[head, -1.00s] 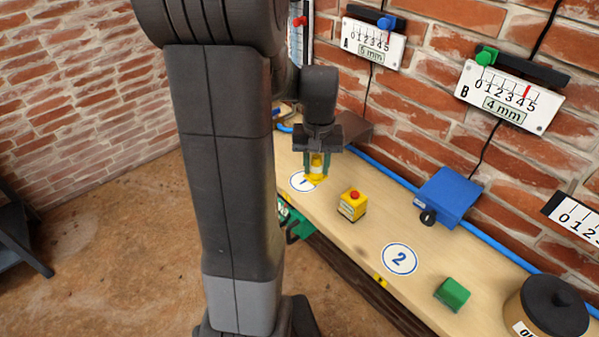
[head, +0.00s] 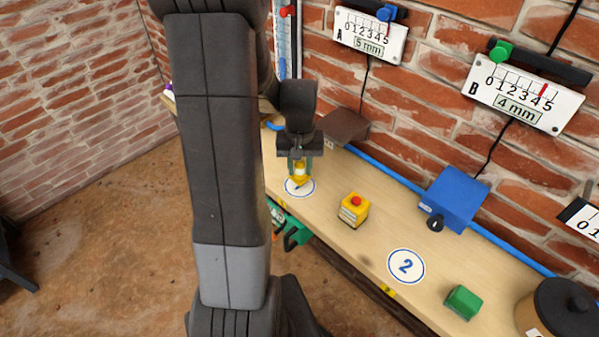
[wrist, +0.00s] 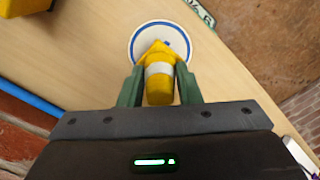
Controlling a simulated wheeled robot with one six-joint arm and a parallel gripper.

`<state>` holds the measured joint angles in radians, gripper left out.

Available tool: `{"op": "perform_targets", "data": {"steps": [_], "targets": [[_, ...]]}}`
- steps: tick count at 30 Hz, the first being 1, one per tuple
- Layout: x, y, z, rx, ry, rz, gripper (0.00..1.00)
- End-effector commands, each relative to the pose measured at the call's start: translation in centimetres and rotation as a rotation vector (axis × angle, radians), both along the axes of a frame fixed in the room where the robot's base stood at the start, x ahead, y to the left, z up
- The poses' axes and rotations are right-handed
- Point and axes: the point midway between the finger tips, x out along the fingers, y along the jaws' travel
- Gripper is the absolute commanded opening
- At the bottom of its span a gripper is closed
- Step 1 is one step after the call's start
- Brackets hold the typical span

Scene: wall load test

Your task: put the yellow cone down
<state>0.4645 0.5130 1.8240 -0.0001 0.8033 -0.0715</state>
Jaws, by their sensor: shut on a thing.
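The yellow cone (wrist: 159,72) has a white band and is held between the two green fingers of my gripper (wrist: 159,88). In the head view the cone (head: 299,174) hangs below my gripper (head: 300,165), over or just at the white, blue-ringed disc marked 1 (head: 299,187). In the wrist view the cone's yellow base overlaps that disc (wrist: 139,39). I cannot tell whether the base touches the bench. My gripper is shut on the cone.
A yellow box with a red button (head: 354,209) stands right of the cone. Disc 2 (head: 406,266), a green block (head: 463,302), a blue box (head: 454,200) and a dark pot (head: 562,312) are farther right. The brick wall with gauges rises behind the wooden bench (head: 375,235).

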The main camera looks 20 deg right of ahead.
Motion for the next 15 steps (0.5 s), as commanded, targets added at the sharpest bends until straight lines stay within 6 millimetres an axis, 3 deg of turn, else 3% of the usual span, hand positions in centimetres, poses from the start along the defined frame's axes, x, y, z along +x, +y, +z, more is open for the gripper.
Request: {"op": "perform_targets", "data": {"steps": [6,15], "targets": [[-0.1,0.0,-2.6,0.002,0.004,0.0,0.08],[0.0,0.0,-2.8,0.0,0.001,0.0,0.08]]}}
